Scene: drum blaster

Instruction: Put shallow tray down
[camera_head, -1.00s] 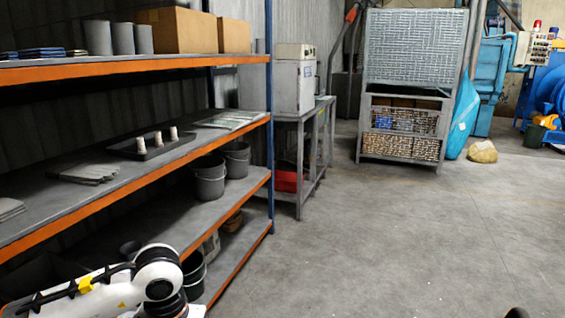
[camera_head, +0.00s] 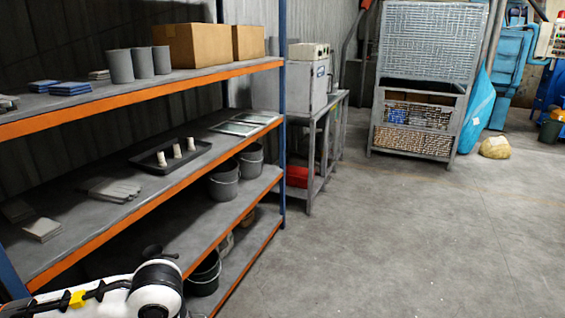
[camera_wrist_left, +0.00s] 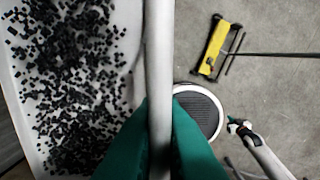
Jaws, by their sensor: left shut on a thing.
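In the left wrist view, a pale shallow tray (camera_wrist_left: 137,12) fills the left side, with many small black pieces scattered in it. My left gripper (camera_wrist_left: 160,135), with green fingers, is shut on the tray's upright rim, one finger on each side. The tray's far end and underside are out of view. In the head view, only part of my white left arm shows at the bottom left; its gripper and the held tray are out of frame. A white arm with a small green tip (camera_wrist_left: 233,126), probably my right gripper, shows small at the lower right; its jaws are unclear.
A shelf rack (camera_head: 150,92) with orange edges stands at left. Its middle board holds a dark tray (camera_head: 148,161) with three white cylinders and grey stacks; buckets (camera_head: 224,182) stand below. A yellow object (camera_wrist_left: 214,47) lies on the floor. Open floor (camera_head: 400,240) lies to the right.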

